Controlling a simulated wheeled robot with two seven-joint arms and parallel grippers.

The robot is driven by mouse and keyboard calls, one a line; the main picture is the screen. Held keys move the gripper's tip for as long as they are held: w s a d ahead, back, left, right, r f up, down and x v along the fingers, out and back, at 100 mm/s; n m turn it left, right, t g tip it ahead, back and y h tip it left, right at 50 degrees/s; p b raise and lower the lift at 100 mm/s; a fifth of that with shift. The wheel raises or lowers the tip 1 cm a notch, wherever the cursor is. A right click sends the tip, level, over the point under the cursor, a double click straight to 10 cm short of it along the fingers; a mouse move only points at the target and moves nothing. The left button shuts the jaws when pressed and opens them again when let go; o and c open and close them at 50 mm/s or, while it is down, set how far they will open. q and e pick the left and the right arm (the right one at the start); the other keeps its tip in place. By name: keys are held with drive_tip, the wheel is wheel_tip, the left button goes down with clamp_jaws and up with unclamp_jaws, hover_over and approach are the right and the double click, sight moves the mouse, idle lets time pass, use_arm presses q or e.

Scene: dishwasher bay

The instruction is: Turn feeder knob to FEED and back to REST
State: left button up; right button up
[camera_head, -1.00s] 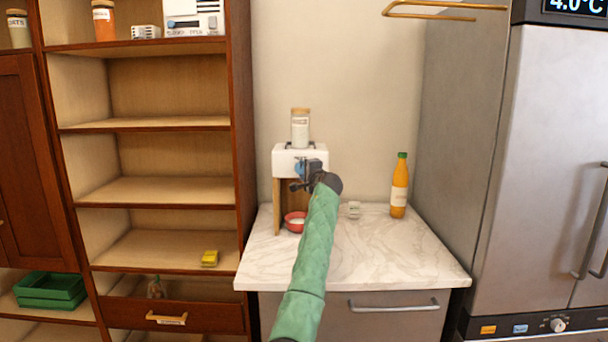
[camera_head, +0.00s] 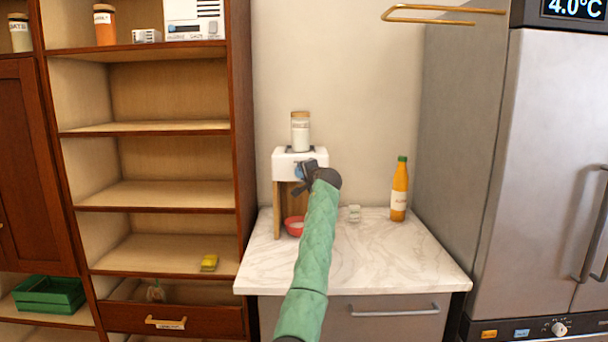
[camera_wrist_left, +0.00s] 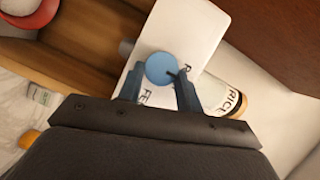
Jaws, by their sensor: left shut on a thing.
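The feeder (camera_head: 286,161) is a white box on a wooden stand on the marble counter, with a jar (camera_head: 300,132) labelled rice on top. Its round blue knob (camera_wrist_left: 160,68) is on the white front, with black lettering partly covered by my fingers. My left gripper (camera_wrist_left: 159,88) is shut on the knob, one finger on each side; in the head view it is at the feeder's front (camera_head: 304,178), tilted. A dark pointer mark shows at the knob's edge by one finger. A red bowl (camera_head: 294,226) stands under the feeder. My right gripper is not in view.
An orange bottle (camera_head: 399,190) and a small pale object (camera_head: 354,213) stand on the counter (camera_head: 380,255) to the right. A wooden shelf unit (camera_head: 243,120) rises at the left and a steel fridge (camera_head: 540,160) at the right. The counter's front right is clear.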

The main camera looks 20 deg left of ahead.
use_arm(q)
drive_tip(key=o, duration=1)
drive_tip(key=shift+f, duration=0.1)
drive_tip(key=b+v, duration=0.2)
drive_tip(key=v, duration=0.5)
drive_tip(key=shift+s+d, duration=0.2)
drive_tip(key=shift+s, duration=0.1)
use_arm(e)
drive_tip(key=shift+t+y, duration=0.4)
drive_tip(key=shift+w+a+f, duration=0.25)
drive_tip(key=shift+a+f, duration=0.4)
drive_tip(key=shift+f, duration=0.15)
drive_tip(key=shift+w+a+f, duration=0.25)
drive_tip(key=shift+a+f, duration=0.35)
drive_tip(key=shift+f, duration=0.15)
use_arm(q)
drive_tip(key=shift+n, duration=0.3)
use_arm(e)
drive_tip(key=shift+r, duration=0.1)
